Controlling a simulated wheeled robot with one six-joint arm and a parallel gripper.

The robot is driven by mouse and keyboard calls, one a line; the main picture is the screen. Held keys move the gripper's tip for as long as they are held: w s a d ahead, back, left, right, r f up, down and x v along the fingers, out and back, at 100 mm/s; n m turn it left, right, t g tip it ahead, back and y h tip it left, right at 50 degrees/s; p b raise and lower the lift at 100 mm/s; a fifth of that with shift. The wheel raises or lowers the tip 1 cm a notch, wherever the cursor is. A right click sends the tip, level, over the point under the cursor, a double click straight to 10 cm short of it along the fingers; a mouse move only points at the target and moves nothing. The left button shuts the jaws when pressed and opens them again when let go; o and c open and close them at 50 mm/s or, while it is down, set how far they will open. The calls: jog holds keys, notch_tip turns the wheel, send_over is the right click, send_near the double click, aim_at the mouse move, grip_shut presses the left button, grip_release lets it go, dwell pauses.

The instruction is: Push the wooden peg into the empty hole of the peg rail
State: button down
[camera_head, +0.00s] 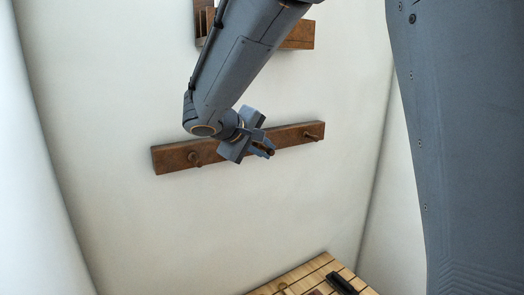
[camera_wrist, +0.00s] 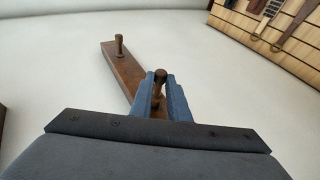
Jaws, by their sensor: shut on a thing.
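The brown peg rail (camera_head: 174,157) is fixed to the pale wall and runs slightly upward to the right in the head view. It also shows in the wrist view (camera_wrist: 118,67). One peg (camera_head: 193,158) stands out near its left end and another (camera_head: 313,135) near its right end. My gripper (camera_head: 265,149) is in front of the rail's middle, between those pegs. In the wrist view my gripper (camera_wrist: 163,84) is shut on the wooden peg (camera_wrist: 160,77), its rounded head showing between the fingers. The empty hole is hidden, and I cannot tell whether the held peg's inner end is in it.
A wooden shelf or rack (camera_head: 299,36) is on the wall above, partly behind my arm. A slatted wooden surface (camera_head: 296,279) with dark items on it lies below. The wall around the rail is bare.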

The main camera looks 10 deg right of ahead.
jog(key=shift+w+a+b, duration=0.2)
jog(key=shift+w, duration=0.45)
jog(key=shift+w+a+b, duration=0.15)
jog(key=shift+w+a, duration=0.05)
jog(key=shift+w, duration=0.45)
jog(key=c, duration=1.6)
grip_release()
jog(key=shift+r, duration=0.1)
jog(key=b+v, duration=0.1)
jog(key=v, duration=0.7)
